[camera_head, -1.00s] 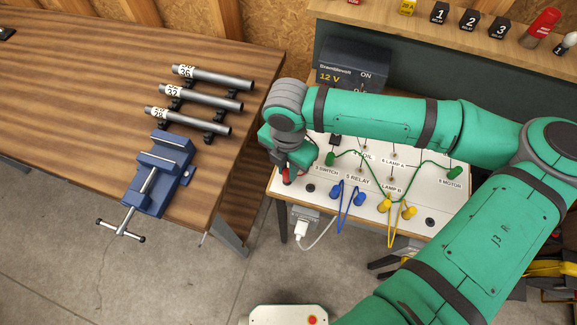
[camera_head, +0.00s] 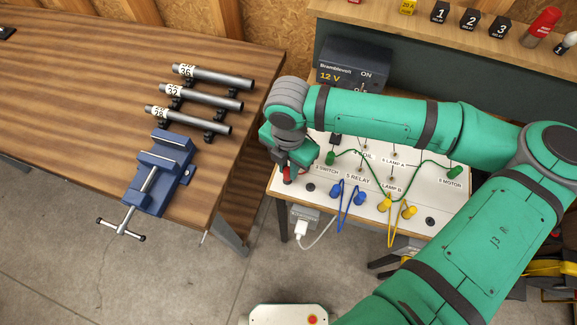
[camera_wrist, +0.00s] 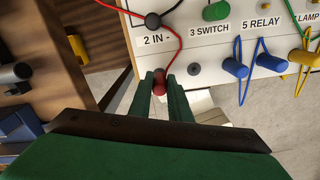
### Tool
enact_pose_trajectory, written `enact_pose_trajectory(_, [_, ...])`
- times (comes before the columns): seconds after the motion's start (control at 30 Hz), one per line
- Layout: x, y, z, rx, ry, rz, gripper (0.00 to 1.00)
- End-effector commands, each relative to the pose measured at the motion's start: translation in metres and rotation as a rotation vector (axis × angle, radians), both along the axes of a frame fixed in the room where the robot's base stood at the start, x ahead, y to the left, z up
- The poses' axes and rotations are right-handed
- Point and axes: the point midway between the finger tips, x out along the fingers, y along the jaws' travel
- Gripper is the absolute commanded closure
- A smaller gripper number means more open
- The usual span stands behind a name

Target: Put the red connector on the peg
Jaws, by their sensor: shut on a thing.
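The red connector (camera_wrist: 160,82) is between the two fingers of my gripper (camera_wrist: 162,97) in the wrist view, at the front left corner of the white board. The fingers are shut on the connector. I cannot make out the peg, nor whether the connector touches the board.
The white board (camera_head: 337,202) carries green connectors (camera_head: 330,158), blue connectors (camera_head: 337,189) and yellow connectors (camera_head: 384,204) with looped wires. A dark power box (camera_head: 352,65) stands behind. A wooden table (camera_head: 90,110) with a blue vise (camera_head: 158,172) is at left.

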Motion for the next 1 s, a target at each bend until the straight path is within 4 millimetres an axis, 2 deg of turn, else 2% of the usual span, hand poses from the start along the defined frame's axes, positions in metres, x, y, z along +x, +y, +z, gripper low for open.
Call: enact_pose_trajectory(1.0, [-0.0011,0.0005,-0.0089,0.001,0.001,0.000,1.00])
